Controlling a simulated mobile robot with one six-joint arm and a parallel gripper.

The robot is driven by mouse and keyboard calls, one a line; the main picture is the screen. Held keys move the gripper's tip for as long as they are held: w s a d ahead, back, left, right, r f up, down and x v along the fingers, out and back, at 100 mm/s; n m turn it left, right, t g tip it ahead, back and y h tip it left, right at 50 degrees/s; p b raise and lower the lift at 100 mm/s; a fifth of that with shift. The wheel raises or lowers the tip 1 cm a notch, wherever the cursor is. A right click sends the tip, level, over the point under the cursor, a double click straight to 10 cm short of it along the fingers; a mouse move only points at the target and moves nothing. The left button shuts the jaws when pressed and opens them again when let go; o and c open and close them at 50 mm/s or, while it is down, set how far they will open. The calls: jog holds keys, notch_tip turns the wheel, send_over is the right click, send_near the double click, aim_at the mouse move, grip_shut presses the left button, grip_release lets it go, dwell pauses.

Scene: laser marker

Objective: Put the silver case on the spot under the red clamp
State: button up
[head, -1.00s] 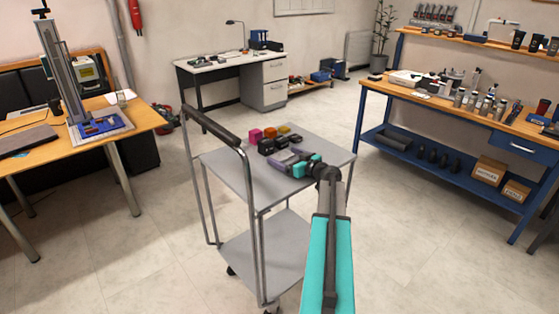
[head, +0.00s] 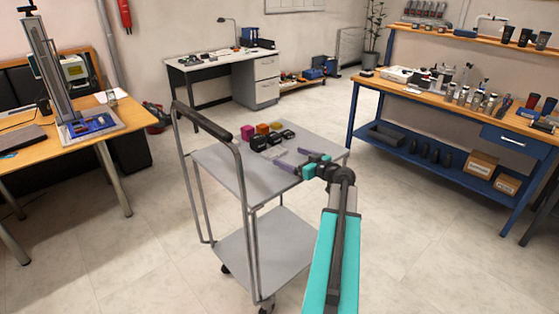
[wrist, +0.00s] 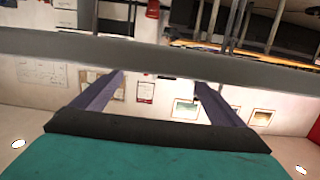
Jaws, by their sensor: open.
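My gripper (head: 288,157) is open over the right part of the cart top, its two purple fingers spread and pointing left. No object shows between the fingers in the wrist view (wrist: 152,85). A small pale, flat shape (head: 276,152) lies on the cart just left of the fingers; it may be the silver case, but it is too small to tell. On the left table, a blue fixture (head: 90,124) with small reddish parts sits on the base of a tall column machine. I cannot make out the red clamp for certain.
The grey cart (head: 225,165) has a tall handle (head: 205,122) on its left. Floor is clear between cart and left table (head: 35,150).

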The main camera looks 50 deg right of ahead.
jog(key=shift+s+a+r, duration=0.1)
jog(key=shift+s+r, duration=0.05)
jog(key=shift+s, duration=0.75)
jog(key=shift+s+r, duration=0.1)
jog(key=shift+s, duration=0.8)
